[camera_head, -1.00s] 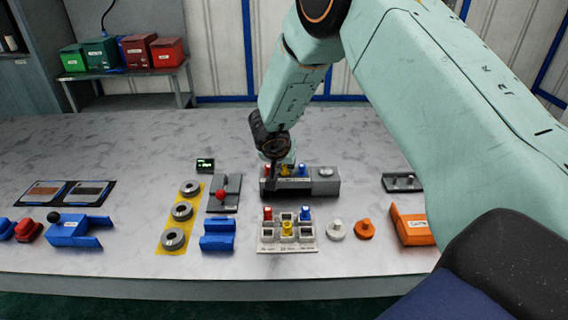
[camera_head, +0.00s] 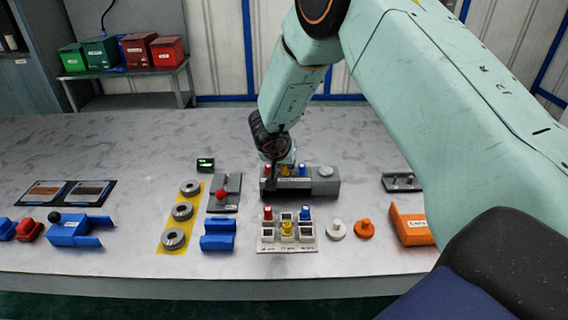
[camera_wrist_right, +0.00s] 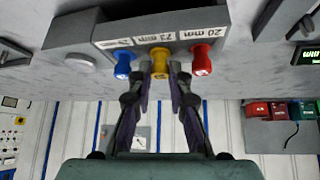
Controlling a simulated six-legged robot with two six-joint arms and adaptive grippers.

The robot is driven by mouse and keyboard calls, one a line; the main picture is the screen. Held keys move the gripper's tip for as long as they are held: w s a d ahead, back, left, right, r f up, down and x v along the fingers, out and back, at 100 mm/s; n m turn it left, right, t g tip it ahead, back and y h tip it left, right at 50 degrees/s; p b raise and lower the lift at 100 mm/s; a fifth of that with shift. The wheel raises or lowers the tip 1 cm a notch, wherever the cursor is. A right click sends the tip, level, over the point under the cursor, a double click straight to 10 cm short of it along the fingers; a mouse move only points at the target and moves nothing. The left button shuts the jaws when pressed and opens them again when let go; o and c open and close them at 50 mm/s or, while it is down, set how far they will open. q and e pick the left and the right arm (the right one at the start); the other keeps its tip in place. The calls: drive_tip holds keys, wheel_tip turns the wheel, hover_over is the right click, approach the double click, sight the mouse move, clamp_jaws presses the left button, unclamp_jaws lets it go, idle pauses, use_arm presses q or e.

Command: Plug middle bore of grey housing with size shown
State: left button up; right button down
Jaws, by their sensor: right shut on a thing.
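The grey housing (camera_head: 326,188) stands right of centre in the head view. In the right wrist view its face (camera_wrist_right: 125,28) carries size labels; one reads 20 mm, and the middle one looks like 23 mm. A red plug (camera_wrist_right: 202,66), a yellow plug (camera_wrist_right: 160,58) and a blue plug (camera_wrist_right: 122,66) stick out of it, yellow in the middle. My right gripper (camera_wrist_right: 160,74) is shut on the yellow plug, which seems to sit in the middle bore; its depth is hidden. A small display (camera_head: 205,164) glows green, its text unreadable. My left gripper is not in view.
A white tray (camera_head: 262,247) with red, yellow and blue plugs stands in front of the housing. White (camera_head: 336,230) and orange (camera_head: 364,230) knobbed pieces and an orange block (camera_head: 412,226) lie right of it. Grey rings (camera_head: 183,211) on a yellow strip lie left.

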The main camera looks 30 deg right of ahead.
drive_tip(key=shift+f+p, duration=0.1)
drive_tip(key=shift+p, duration=0.75)
idle(2.3)
drive_tip(key=c, duration=1.2)
unclamp_jaws()
drive_tip(key=shift+o, duration=0.2)
wheel_tip(320, 180, up, 7)
drive_tip(key=p, duration=0.9)
